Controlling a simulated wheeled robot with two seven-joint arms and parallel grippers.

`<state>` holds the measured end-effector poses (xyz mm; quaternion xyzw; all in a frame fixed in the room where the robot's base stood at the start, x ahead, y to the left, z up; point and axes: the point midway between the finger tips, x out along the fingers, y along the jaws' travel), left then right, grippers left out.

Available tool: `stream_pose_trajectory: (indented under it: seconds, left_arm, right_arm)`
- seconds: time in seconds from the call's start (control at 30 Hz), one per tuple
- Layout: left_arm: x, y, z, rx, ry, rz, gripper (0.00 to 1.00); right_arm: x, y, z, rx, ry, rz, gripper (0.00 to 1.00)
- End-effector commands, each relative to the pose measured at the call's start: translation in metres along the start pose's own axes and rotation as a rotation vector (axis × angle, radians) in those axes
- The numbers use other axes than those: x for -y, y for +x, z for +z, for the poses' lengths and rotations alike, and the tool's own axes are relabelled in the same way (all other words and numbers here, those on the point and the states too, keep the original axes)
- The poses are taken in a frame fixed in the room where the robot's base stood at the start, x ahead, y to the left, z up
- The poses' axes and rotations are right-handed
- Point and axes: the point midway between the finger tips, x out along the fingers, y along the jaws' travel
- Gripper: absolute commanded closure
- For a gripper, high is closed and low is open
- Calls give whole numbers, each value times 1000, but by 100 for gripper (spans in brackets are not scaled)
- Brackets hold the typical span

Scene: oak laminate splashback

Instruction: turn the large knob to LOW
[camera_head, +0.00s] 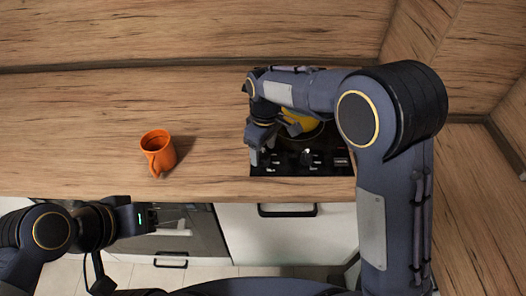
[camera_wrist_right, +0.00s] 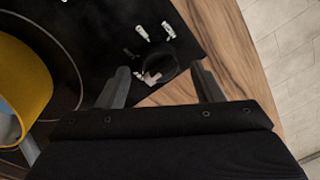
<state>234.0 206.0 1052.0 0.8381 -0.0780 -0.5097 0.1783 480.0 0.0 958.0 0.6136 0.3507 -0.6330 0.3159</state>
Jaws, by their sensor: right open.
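A black cooktop (camera_head: 290,168) is set in the wooden counter, with small controls and white markings along its front edge. My right gripper (camera_head: 259,157) reaches down over its front left corner. In the right wrist view its two fingers (camera_wrist_right: 160,69) are open and apart, with a dark round knob (camera_wrist_right: 164,62) between or just beyond their tips. A white mark (camera_wrist_right: 152,78) shows at the knob's near edge. Its lettering is too small to read. I cannot tell whether the fingers touch the knob. My left gripper (camera_head: 136,218) is low at the left, its fingers not clearly seen.
A yellow pot (camera_wrist_right: 28,85) stands on the cooktop and is partly hidden by my right arm in the head view (camera_head: 303,122). An orange mug (camera_head: 158,152) stands on the counter at left. The counter between mug and cooktop is clear. Drawer handles (camera_head: 287,211) are below.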

Motion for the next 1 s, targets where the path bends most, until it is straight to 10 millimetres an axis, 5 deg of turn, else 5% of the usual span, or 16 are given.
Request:
stream_pose_trajectory:
  seconds: [0.47,0.8,1.0]
  left_arm:
    - [-1,-2,-1,0,0,0,36]
    - [-1,-2,-1,0,0,0,36]
    - [-1,-2,-1,0,0,0,36]
  right_arm:
    - [0,19,0,-1,1,-1,40]
    - [0,19,0,-1,1,-1,84]
    - [0,18,0,-2,15,-1,84]
